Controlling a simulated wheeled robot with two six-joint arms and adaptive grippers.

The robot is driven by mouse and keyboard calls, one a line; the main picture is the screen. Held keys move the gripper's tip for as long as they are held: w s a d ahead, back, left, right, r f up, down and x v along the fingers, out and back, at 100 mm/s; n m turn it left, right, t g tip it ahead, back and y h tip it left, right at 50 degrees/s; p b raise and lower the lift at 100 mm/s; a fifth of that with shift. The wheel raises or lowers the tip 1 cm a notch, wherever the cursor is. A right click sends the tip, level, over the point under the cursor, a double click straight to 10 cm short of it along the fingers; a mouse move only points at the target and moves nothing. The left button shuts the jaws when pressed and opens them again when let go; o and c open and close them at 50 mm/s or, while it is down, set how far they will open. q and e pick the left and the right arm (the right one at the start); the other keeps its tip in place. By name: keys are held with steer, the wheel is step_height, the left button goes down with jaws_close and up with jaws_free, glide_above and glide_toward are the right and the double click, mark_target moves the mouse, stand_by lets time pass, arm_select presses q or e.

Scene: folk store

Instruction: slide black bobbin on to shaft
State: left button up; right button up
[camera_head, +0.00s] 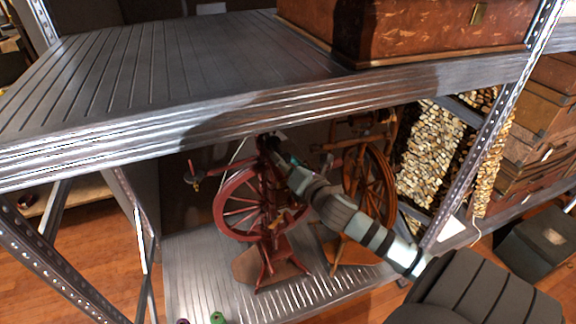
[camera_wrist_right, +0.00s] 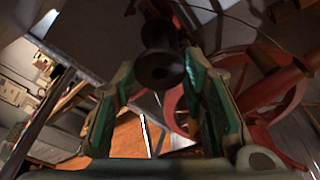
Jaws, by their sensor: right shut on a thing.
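The black bobbin (camera_wrist_right: 158,68) is between the fingertips of my right gripper (camera_wrist_right: 158,80) in the wrist view, with its round end facing the camera. My right gripper (camera_head: 275,150) is shut on it in the head view, at the top of the red spinning wheel (camera_head: 219,205), under the upper shelf. The bobbin is dark and hard to make out there. Red wooden parts of the wheel (camera_wrist_right: 275,90) lie close to the right of the gripper in the wrist view. I cannot pick out the shaft or tell whether the bobbin touches it. My left gripper is not in view.
The upper metal shelf (camera_head: 150,80) hangs low over my right arm and carries a brown trunk (camera_head: 400,30). A brown spinning wheel (camera_head: 385,190) stands just right of the red one. A green bobbin (camera_head: 217,318) is at the lower shelf's (camera_head: 190,265) front edge.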

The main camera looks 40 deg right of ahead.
steer(key=shift+d+r+x, duration=0.1)
steer(key=shift+r+x, duration=0.05)
steer(key=shift+x, duration=0.65)
steer(key=shift+d+r+x, duration=0.1)
steer(key=shift+x, duration=0.7)
steer(key=shift+d+r+x, duration=0.1)
steer(key=shift+r+x, duration=0.05)
steer(key=shift+x, duration=0.65)
steer(key=o, duration=0.9)
steer(key=v, duration=1.2)
steer(key=shift+f, duration=0.1)
